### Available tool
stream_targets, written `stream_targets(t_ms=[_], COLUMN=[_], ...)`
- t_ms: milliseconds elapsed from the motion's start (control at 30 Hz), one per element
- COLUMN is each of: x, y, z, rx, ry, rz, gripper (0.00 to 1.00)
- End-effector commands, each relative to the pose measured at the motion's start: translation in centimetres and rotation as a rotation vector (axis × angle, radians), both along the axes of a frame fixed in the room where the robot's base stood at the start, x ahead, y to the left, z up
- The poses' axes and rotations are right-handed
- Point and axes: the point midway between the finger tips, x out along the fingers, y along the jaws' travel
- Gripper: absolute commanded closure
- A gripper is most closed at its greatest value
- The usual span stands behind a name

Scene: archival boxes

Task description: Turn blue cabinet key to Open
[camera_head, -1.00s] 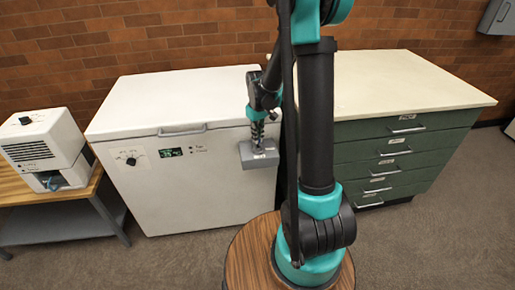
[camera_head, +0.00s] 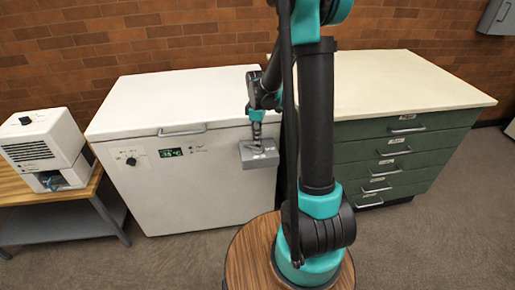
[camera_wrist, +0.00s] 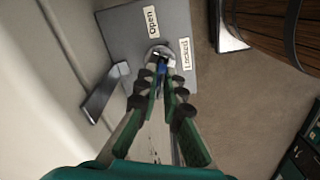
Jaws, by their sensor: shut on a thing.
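The grey lock box (camera_wrist: 124,38) is on the front of the white chest freezer and also shows in the head view (camera_head: 262,161). Its round keyhole plate (camera_wrist: 158,53) has an "Open" label (camera_wrist: 150,22) above and a "Locked" label (camera_wrist: 186,54) to the right. A small blue key (camera_wrist: 162,69) is at the plate, mostly hidden between my fingertips; I cannot tell its exact angle. My gripper (camera_wrist: 161,77) is shut on the key, and in the head view (camera_head: 257,145) it points down at the box.
A grey handle (camera_wrist: 105,93) projects beside the lock box in the wrist view. The white freezer (camera_head: 200,190) has a lid handle, a dial and a display. A green drawer cabinet (camera_head: 405,160) stands to the right. A white appliance (camera_head: 42,145) sits on a bench at left.

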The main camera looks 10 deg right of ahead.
Motion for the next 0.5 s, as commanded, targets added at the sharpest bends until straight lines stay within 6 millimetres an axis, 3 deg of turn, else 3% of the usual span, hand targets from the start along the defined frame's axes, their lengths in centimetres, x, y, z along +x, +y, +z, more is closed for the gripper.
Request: stream_targets(t_ms=[367,500], x=[-0.01,-0.01], y=[0.0,0.0], z=[0.0,0.0], rx=[0.0,0.0], ry=[0.0,0.0], rz=[0.058,0.157], gripper=[1.0,1.0])
